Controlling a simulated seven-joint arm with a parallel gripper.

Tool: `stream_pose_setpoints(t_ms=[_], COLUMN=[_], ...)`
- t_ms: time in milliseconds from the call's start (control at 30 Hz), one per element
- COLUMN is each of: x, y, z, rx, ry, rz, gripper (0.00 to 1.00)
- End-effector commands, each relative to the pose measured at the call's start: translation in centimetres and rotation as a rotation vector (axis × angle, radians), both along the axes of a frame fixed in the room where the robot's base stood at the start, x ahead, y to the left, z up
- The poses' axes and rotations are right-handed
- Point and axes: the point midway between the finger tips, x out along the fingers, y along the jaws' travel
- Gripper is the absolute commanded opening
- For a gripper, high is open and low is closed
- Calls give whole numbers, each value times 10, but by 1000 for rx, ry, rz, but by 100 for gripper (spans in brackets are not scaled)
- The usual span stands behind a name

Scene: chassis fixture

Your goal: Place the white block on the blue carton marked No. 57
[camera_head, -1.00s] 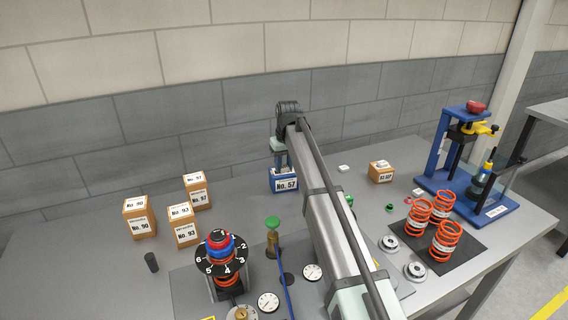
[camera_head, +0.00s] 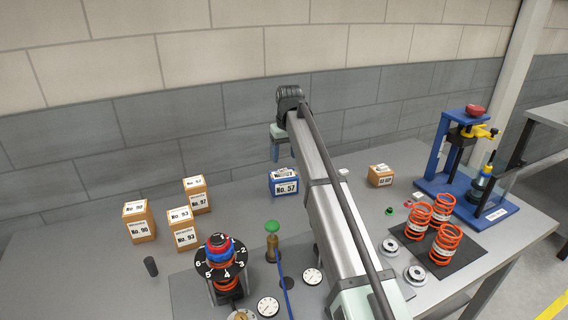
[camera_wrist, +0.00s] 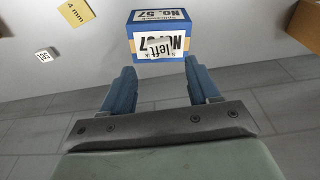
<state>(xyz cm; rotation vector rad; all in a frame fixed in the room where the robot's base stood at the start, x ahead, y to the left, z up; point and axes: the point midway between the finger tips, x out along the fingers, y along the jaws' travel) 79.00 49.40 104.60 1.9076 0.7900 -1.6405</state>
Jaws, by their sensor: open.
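The blue carton marked No. 57 (camera_head: 284,188) stands on the bench near the back wall. A white block with "left" written on it (camera_wrist: 152,48) lies on the carton's top face, slightly tilted against the carton's label. The carton also shows in the wrist view (camera_wrist: 135,29). In the head view the block (camera_head: 284,173) is hard to tell from the label. My gripper (camera_head: 276,156) is above and just behind the carton. In the wrist view its two blue fingers (camera_wrist: 158,78) are apart, with nothing between them, clear of the block.
Orange cartons (camera_head: 140,222) stand to the left, another (camera_head: 380,175) to the right. A small white block (camera_head: 343,171) lies right of the blue carton. A dial fixture (camera_head: 220,262), orange springs (camera_head: 441,208) and a blue press (camera_head: 450,165) stand on the bench.

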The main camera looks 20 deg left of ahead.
Motion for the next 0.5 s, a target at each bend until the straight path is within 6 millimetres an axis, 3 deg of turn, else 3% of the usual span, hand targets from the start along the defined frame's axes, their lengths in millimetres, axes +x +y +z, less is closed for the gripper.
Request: stream_pose_setpoints(t_ms=[200, 500], x=[-3, -6], y=[-4, -6], z=[38, 59], rx=[1, 0], ry=[-1, 0], rz=[0, 0], gripper=[60, 60])
